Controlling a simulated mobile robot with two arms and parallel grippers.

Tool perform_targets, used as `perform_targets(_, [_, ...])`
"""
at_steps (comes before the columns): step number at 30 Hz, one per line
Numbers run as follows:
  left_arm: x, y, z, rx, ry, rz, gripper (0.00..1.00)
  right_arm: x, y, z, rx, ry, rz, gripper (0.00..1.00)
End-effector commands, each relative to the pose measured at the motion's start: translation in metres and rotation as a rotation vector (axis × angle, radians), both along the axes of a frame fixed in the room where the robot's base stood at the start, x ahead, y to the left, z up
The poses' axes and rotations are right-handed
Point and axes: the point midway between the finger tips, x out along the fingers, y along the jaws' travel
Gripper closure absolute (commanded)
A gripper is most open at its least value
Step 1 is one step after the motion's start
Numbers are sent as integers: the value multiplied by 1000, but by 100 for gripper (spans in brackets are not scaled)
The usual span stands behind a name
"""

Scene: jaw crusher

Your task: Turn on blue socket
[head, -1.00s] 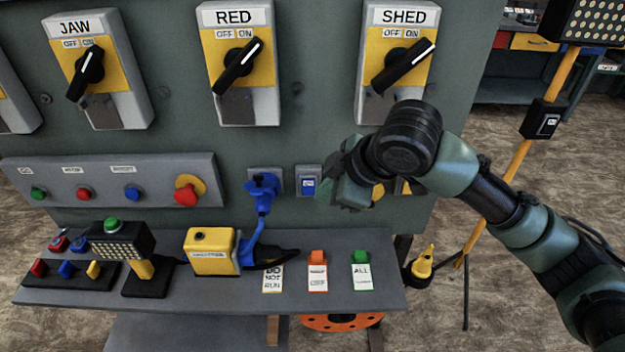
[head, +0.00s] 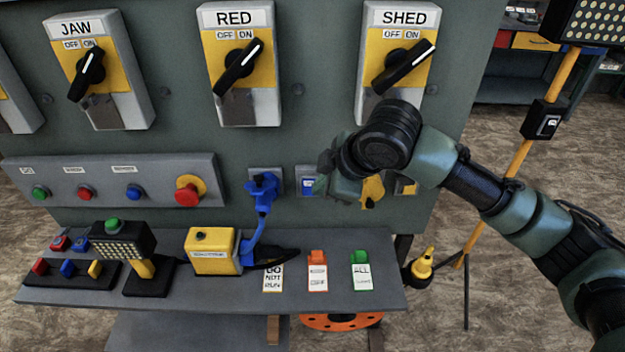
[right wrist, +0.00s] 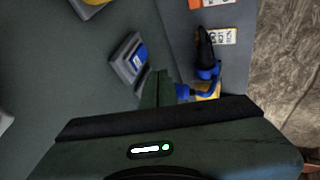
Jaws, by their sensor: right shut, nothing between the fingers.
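The blue socket switch (head: 308,184) is a small grey box with a blue rocker on the panel's lower right. The right wrist view shows its blue rocker face (right wrist: 138,56) with a white label; I cannot tell its on or off position. A blue plug (head: 262,186) sits on the panel just left of it. My right gripper (head: 322,186) is shut and empty at the switch's right side, overlapping its edge. In the right wrist view the fingertips (right wrist: 160,82) are close beside the box; I cannot tell whether they touch it. My left gripper is not in view.
A shelf (head: 205,290) below holds a yellow box (head: 213,252), a lamp (head: 122,242) and orange and green tags. Yellow switches (head: 372,190) lie right of the gripper. Large JAW, RED and SHED rotary switches (head: 238,68) are above. A red button (head: 187,192) is left.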

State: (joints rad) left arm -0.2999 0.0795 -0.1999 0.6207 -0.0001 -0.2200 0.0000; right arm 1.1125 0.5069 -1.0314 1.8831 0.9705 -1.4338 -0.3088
Motion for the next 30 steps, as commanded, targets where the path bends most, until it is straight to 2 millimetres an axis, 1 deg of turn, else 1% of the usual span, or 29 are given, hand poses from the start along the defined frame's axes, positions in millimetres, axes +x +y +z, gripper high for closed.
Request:
perform_targets(3, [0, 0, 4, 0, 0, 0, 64, 11, 10, -23, -1, 4, 0, 100])
perform_targets(7, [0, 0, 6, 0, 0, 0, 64, 23, 19, -44, -1, 3, 0, 100])
perform_targets(8, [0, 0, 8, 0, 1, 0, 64, 31, 18, -41, 0, 0, -2, 100])
perform_targets(9, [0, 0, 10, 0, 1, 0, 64, 37, 18, -41, 0, -1, -4, 100])
perform_targets(12, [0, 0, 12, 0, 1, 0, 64, 49, 18, -44, 0, -1, -1, 100])
perform_targets(15, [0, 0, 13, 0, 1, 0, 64, 56, 18, -46, 0, 0, 0, 100])
perform_targets(19, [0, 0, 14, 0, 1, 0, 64, 61, 18, -47, 0, 0, 1, 100])
perform_targets(28, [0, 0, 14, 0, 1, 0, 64, 61, 18, -47, 0, -1, 1, 100])
perform_targets(30, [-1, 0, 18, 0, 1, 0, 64, 62, 18, -45, 0, 0, 0, 100])
